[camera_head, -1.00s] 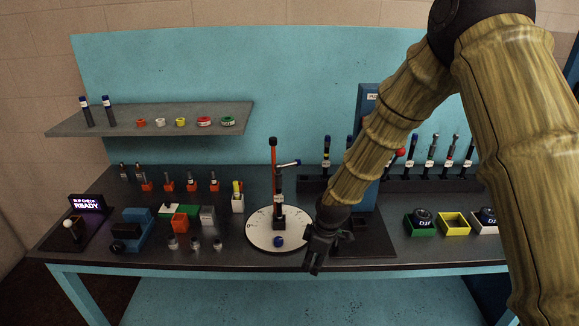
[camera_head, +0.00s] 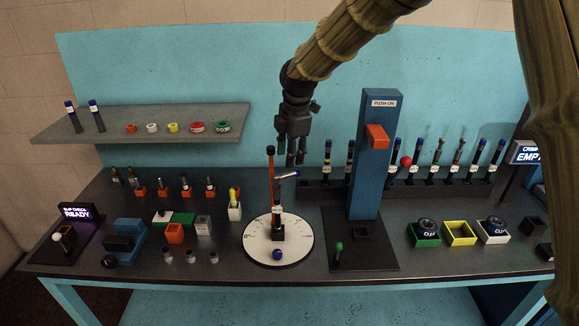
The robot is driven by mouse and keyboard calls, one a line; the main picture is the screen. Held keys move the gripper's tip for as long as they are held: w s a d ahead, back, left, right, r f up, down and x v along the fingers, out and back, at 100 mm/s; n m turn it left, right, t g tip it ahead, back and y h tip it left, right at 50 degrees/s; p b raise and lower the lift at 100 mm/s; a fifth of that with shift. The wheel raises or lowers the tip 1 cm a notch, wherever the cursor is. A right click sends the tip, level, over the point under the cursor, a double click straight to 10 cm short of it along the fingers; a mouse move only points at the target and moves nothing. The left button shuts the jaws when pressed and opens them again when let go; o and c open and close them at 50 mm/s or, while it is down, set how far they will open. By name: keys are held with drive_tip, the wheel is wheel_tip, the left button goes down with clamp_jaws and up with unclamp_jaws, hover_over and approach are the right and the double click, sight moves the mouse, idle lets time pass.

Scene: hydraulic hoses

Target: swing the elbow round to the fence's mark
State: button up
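The elbow (camera_head: 288,175) is a short grey piece with a blue end. It points right from the top of a dark upright hose (camera_head: 278,212) with a white label. The hose stands in a dark holder on a round white dial (camera_head: 262,252) with marks near its rim. A red upright rod with a dark top (camera_head: 271,165), possibly the fence, stands just left of the elbow. My gripper (camera_head: 296,162) points down just above or behind the elbow; contact cannot be told. Its fingers are small and dark, and their opening is unclear.
A tall blue "PUSH ON" post (camera_head: 373,180) with an orange block stands to the right. A rack (camera_head: 400,190) of several hoses runs behind. A blue knob (camera_head: 277,254) sits at the dial's front. A grey shelf (camera_head: 150,134) is at upper left.

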sight(289, 173)
drive_tip(key=shift+w+a+f+p, duration=0.1)
drive_tip(key=shift+w+f+p, duration=0.2)
drive_tip(key=shift+f, duration=0.85)
drive_tip(key=shift+w+a+f+p, duration=0.1)
drive_tip(key=shift+f+p, duration=0.3)
drive_tip(key=shift+f, duration=0.7)
drive_tip(key=shift+w+f+p, duration=0.2)
drive_tip(key=shift+f+p, duration=0.15)
drive_tip(key=shift+f, duration=0.8)
drive_tip(key=shift+c, duration=0.3)
drive_tip(key=c, duration=0.7)
